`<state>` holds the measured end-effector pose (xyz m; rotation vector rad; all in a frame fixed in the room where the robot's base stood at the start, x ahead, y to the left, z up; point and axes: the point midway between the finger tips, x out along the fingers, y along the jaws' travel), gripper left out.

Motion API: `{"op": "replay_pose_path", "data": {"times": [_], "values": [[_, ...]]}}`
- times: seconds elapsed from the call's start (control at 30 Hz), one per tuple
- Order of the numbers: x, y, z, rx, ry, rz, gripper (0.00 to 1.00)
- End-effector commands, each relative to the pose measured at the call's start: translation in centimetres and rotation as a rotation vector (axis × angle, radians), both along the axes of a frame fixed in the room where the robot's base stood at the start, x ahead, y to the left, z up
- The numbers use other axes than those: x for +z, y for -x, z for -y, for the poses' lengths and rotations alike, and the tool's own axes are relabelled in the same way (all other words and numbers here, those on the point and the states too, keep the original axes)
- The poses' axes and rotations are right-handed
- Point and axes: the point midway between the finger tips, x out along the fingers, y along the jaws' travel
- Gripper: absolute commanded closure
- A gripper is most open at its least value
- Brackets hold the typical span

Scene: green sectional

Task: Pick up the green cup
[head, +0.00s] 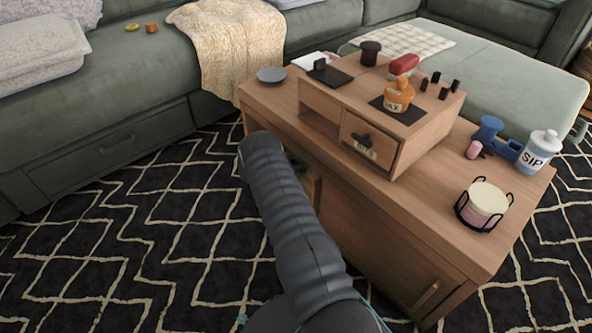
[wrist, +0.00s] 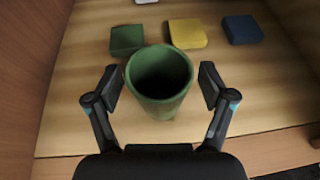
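The green cup (wrist: 158,104) stands upright in the wrist view, its dark open mouth facing the camera, on a wooden surface between side walls. My gripper (wrist: 160,86) is open, with one finger on each side of the cup. A gap shows between each finger and the cup, so neither finger appears to touch it. In the head view my arm reaches toward the front of the wooden coffee table (head: 440,205). The cup and the gripper's fingers do not show in that view.
Behind the cup are a green block (wrist: 126,39), a yellow block (wrist: 187,33) and a blue block (wrist: 242,29). Wooden walls (wrist: 40,60) close in the left and right. An orange container (head: 398,96) and a white SIP bottle (head: 538,152) stand on the table.

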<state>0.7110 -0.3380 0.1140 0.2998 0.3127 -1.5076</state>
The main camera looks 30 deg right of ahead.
Motion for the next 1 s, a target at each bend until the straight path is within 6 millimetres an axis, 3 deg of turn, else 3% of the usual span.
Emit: {"op": "replay_pose_path", "data": {"times": [0.03, 0.2, 0.23, 0.63, 0.9, 1.0], "values": [[0.0, 0.0, 0.0, 0.0, 0.0, 0.0, 0.36], [0.0, 0.0, 0.0, 0.0, 0.0, 0.0, 0.78], [0.0, 0.0, 0.0, 0.0, 0.0, 0.0, 0.81], [0.5, 0.0, 0.0, 0.0, 0.0, 0.001, 0.81], [3.7, -0.1, 0.0, 0.0, 0.001, 0.003, 0.81], [3.5, -0.1, -1.9, 0.005, -0.001, -0.002, 0.81]]}}
